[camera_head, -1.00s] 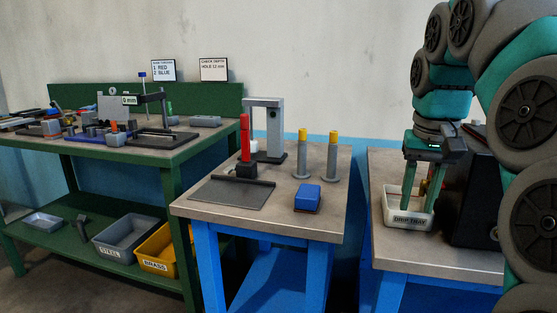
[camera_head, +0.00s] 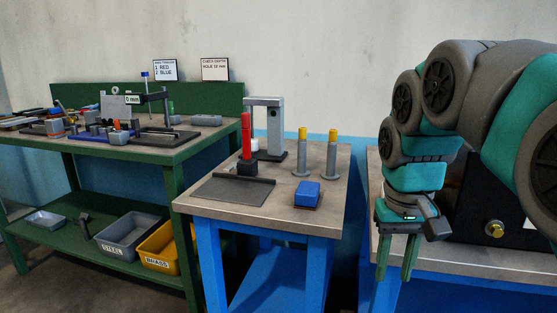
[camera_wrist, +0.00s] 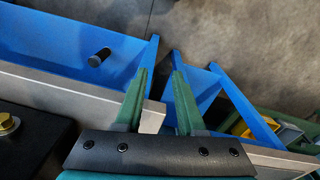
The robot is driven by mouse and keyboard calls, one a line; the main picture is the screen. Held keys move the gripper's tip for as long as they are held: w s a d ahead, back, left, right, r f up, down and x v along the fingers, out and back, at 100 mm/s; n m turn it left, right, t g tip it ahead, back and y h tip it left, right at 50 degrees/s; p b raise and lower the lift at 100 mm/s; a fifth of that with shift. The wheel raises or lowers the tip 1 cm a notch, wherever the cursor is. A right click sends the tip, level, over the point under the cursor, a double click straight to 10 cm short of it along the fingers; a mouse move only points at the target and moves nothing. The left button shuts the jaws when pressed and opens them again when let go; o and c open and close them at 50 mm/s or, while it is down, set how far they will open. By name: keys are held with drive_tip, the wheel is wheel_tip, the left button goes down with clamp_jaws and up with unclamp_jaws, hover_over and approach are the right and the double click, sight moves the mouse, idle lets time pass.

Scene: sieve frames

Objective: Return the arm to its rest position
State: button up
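My gripper (camera_head: 396,268) hangs with its fingers pointing down at the front left edge of the right-hand blue bench (camera_head: 470,262). It also shows in the wrist view (camera_wrist: 160,70), with its two green fingers apart and nothing between them. It is open and empty. My arm bends above it at the right of the head view and hides part of that bench. The drip tray is not visible now.
A black box with a brass fitting (camera_head: 495,230) stands on the right bench. The middle bench (camera_head: 240,205) holds a red-handled tool, yellow-topped posts (camera_head: 332,150) and a blue block (camera_head: 307,194). A green bench (camera_head: 120,155) stands left. A gap separates the middle and right benches.

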drive_tip(key=s+a+f+g, duration=0.1)
drive_tip(key=s+a+f, duration=0.1)
drive_tip(key=s+f, duration=0.7)
drive_tip(key=s+a+f+g, duration=0.1)
drive_tip(key=s+a+f, duration=0.1)
drive_tip(key=s+f, duration=0.7)
drive_tip(key=shift+s+n, duration=0.4)
drive_tip(key=shift+s, duration=0.2)
